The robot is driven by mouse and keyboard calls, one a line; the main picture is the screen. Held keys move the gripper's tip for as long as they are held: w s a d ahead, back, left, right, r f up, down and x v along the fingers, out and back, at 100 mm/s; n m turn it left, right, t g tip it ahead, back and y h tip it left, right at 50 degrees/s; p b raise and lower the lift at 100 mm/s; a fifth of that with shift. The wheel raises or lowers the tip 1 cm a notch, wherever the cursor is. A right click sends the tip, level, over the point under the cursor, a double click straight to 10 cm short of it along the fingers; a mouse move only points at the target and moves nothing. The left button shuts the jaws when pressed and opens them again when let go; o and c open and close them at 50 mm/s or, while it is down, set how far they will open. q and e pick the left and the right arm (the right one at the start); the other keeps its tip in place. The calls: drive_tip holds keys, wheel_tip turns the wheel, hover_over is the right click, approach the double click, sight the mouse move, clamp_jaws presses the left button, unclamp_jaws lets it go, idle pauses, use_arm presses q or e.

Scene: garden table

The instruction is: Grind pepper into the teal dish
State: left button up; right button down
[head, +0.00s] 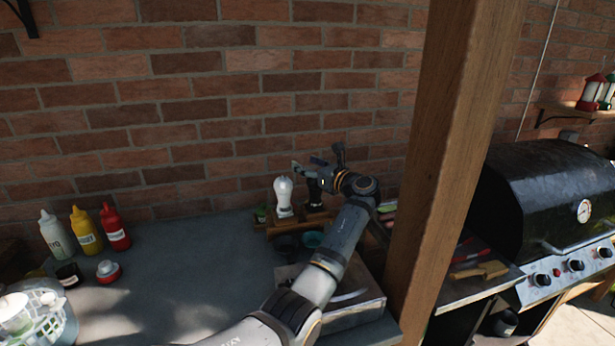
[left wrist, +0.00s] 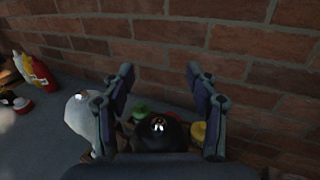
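A dark pepper grinder (head: 315,197) stands upright on a small wooden rack near the brick wall. Its black rounded top shows in the left wrist view (left wrist: 160,132). The teal dish (head: 313,239) sits on the table in front of the rack, partly behind my left arm. My left gripper (head: 308,167) is at the height of the grinder's top. In the left wrist view its two fingers (left wrist: 160,78) are spread apart, with the grinder's top between them; I cannot tell whether they touch it. My right gripper is not in view.
A white shaker (head: 283,196) stands just left of the grinder. A dark bowl (head: 287,246) is left of the teal dish. A metal box (head: 350,312) lies under my left forearm. Sauce bottles (head: 86,230) stand far left. A wooden post (head: 447,150) rises on the right.

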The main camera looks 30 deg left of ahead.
use_arm(q)
wheel_tip(320, 180, up, 6)
drive_tip(key=shift+f, duration=0.1)
idle(0.4)
